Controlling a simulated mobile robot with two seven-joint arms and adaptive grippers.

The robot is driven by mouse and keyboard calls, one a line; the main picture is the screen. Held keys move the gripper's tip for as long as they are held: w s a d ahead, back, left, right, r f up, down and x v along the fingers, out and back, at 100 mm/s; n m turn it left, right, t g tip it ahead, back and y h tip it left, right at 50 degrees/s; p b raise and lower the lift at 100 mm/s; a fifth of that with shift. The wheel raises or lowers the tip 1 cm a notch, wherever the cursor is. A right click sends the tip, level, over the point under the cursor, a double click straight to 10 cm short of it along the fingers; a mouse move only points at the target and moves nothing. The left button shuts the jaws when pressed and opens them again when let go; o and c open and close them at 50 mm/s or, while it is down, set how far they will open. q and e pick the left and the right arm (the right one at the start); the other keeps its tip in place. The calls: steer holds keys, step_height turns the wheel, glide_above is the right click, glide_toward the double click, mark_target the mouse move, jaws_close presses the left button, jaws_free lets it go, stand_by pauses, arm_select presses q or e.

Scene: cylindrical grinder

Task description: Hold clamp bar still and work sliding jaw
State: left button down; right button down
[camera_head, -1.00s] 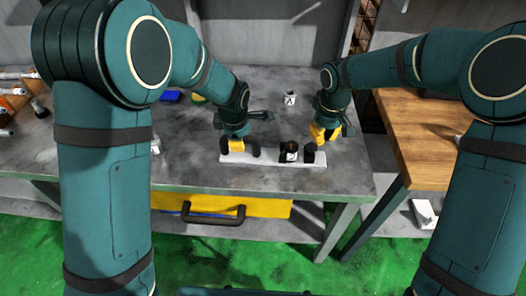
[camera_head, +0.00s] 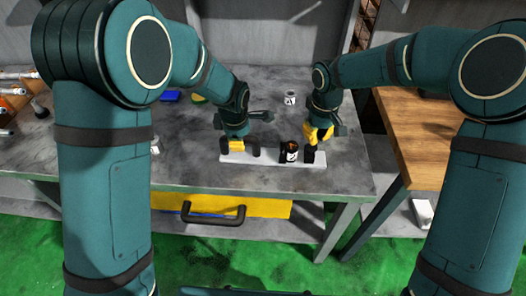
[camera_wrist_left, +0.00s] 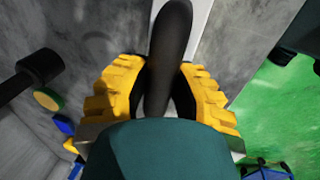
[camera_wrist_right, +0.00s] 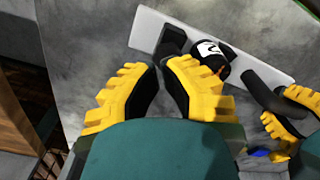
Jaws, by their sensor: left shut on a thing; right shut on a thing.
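The clamp bar (camera_head: 270,159) is a pale flat strip lying near the front edge of the grey table. My left gripper (camera_head: 237,147) is shut on the dark rounded upright (camera_wrist_left: 172,45) at the bar's left end. The black sliding jaw (camera_head: 311,155) stands at the bar's right part; it also shows in the right wrist view (camera_wrist_right: 172,40). A dark bottle with a white label (camera_head: 290,153) stands between the upright and the jaw, close to the jaw.
A white cup marked A (camera_head: 290,99) stands behind the bar. A blue block (camera_head: 169,96) lies at the back left. A yellow drawer (camera_head: 265,208) with a black handle is below the tabletop. A wooden table (camera_head: 425,135) stands at the right.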

steer(key=shift+a, duration=2.15)
stand_by(0.5)
step_height(320, 180, up, 7)
steer(key=shift+d, duration=0.35)
stand_by(1.0)
steer(key=shift+d, duration=0.15)
stand_by(0.7)
